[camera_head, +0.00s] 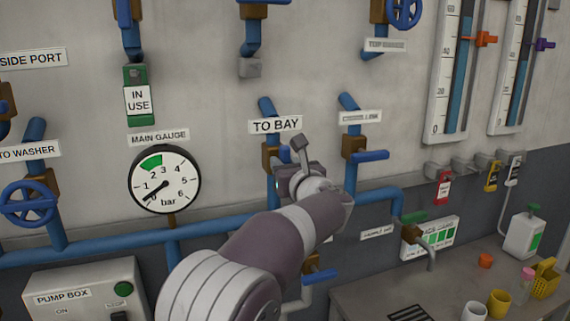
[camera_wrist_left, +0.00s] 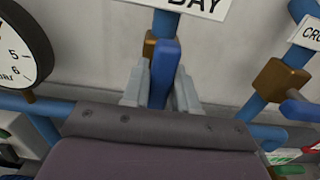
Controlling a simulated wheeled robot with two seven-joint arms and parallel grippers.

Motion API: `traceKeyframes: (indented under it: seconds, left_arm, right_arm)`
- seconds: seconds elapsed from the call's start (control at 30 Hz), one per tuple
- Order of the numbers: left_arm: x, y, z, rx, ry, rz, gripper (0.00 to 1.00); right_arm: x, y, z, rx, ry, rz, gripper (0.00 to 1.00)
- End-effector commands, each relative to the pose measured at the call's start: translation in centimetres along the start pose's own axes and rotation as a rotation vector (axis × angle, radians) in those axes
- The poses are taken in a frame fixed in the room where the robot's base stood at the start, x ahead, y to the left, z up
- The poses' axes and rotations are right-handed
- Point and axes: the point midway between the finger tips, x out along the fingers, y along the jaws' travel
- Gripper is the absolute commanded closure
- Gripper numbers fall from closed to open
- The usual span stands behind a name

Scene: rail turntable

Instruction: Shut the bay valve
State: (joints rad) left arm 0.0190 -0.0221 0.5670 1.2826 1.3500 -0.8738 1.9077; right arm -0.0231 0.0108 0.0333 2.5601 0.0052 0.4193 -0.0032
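The bay valve sits on a blue vertical pipe below the "TO BAY" sign (camera_head: 276,125), with a brown body (camera_head: 270,155). Its blue lever (camera_wrist_left: 164,75) shows in the wrist view, lined up with the pipe. My right gripper is not in view.
A neighbouring valve with a crosswise blue lever (camera_head: 370,155) stands just right. The main gauge (camera_head: 164,180) is to the left, its needle near the low end. A pump box (camera_head: 85,290) is at lower left.

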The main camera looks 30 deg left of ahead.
Motion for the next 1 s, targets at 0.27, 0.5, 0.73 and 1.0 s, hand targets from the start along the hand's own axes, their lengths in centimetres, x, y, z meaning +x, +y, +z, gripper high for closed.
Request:
traceKeyframes:
  seconds: [0.27,0.5,0.73,1.0]
  left_arm:
    - [0.0,0.0,0.0,0.008,-0.001,0.000,1.00]
    - [0.0,-0.1,0.0,0.095,-0.002,0.000,1.00]
    - [0.0,-0.3,0.0,0.278,-0.002,0.000,1.00]
    - [0.0,-0.6,0.0,0.537,-0.002,0.000,1.00]
  right_arm:
    - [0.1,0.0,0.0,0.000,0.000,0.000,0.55]
    - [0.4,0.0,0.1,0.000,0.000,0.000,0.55]
    - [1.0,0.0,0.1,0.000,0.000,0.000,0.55]
    - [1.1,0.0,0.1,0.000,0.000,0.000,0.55]
